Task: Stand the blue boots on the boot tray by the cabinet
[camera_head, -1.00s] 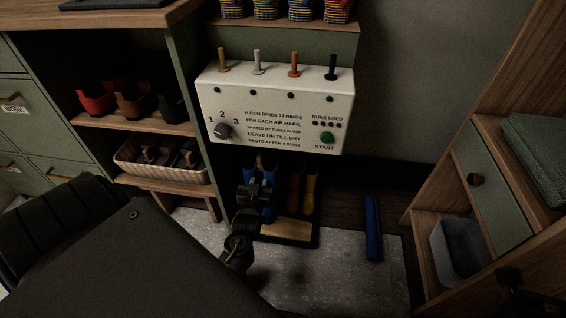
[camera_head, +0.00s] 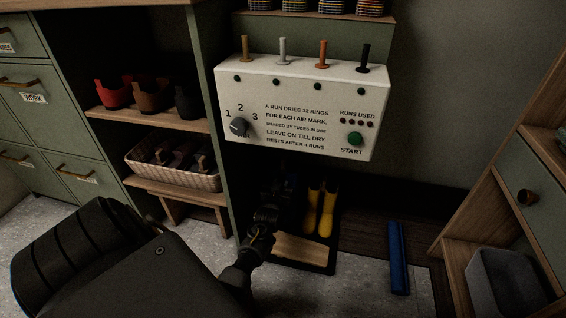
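A black boot tray with a pale wooden board (camera_head: 300,248) lies on the floor under the white dryer box, beside the green cabinet (camera_head: 205,65). Yellow boots (camera_head: 320,210) stand upright at its back right. The blue boots (camera_head: 288,208) are in dark shadow to the left of the yellow ones, mostly hidden behind my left gripper. My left gripper (camera_head: 268,208) reaches down at the tray's left side, close to the blue boots. Its fingers are dark and blurred against shadow, so I cannot see whether they are open or touch a boot. My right gripper is out of view.
The white dryer box (camera_head: 300,105) with pegs, a dial and a green button overhangs the tray. A blue bar-like object (camera_head: 398,258) lies on the floor at right. A wooden unit with a grey bin (camera_head: 508,282) stands far right. Shelves at left hold a basket (camera_head: 170,165).

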